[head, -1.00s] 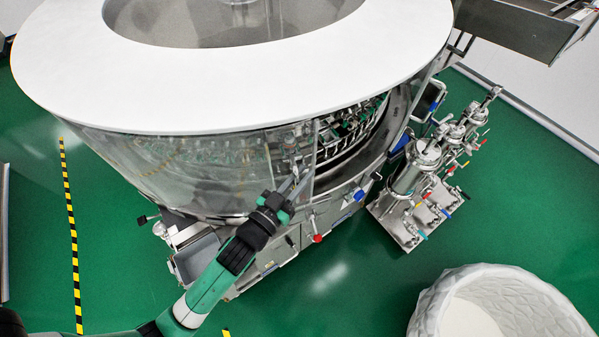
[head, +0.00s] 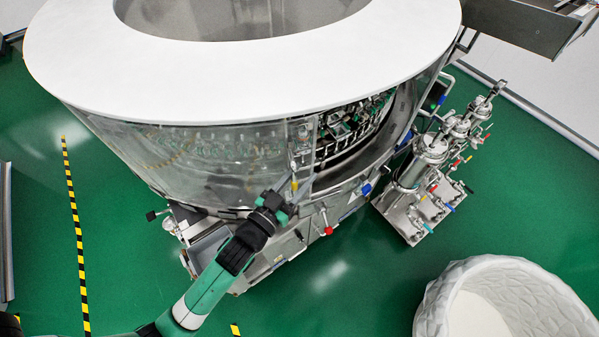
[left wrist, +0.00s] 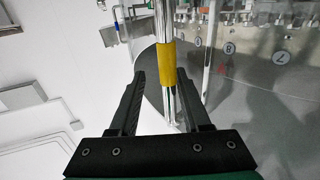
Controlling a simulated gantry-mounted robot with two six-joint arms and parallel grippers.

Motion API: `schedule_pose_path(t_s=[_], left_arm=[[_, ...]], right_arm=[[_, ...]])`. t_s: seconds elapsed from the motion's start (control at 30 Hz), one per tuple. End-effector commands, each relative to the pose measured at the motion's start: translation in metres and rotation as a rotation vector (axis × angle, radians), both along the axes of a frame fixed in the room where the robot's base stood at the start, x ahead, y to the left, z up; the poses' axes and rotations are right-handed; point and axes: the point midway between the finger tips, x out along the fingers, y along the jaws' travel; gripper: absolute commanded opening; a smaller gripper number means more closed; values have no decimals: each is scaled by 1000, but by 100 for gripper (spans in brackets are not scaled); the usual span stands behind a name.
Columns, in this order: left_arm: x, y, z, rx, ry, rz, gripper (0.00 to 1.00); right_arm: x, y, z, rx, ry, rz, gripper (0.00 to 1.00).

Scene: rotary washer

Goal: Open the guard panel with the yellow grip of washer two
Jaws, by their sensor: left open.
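The washer (head: 90,88) has a white ring-shaped top and a clear curved guard panel (head: 225,165) along its front. Near the panel's right edge is an upright metal bar with a yellow grip (head: 294,185), small in the head view. In the left wrist view the yellow grip (left wrist: 166,66) is a sleeve on the bar. My left gripper (head: 288,193) is at the panel's right edge, beside the grip. In the wrist view its fingers (left wrist: 161,76) are spread on either side of the bar with gaps; contact is not visible. My right gripper is not in view.
Right of the panel edge, the washer's inner machinery (head: 350,130) shows through an opening. A red-knobbed lever (head: 329,230) is below it. A pump and filter unit (head: 425,180) stands at right. A white textured tub (head: 450,290) is at lower right. Green floor between is clear.

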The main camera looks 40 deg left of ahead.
Motion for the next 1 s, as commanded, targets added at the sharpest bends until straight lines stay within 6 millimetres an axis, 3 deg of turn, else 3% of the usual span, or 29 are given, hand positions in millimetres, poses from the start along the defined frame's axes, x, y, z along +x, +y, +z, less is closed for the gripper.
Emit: schedule_pose_path(t_s=[0.33, 0.7, 0.83, 1.0], left_arm=[[-11, 0, 0, 2, 1, 4, 47], [-92, -13, -3, 2, 2, 1, 47], [-109, -16, -2, 2, 0, 0, 47], [-115, -17, 1, 1, -2, 1, 47]], right_arm=[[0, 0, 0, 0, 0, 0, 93], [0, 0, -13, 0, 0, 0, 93], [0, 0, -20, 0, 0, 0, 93], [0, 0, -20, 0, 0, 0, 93]])
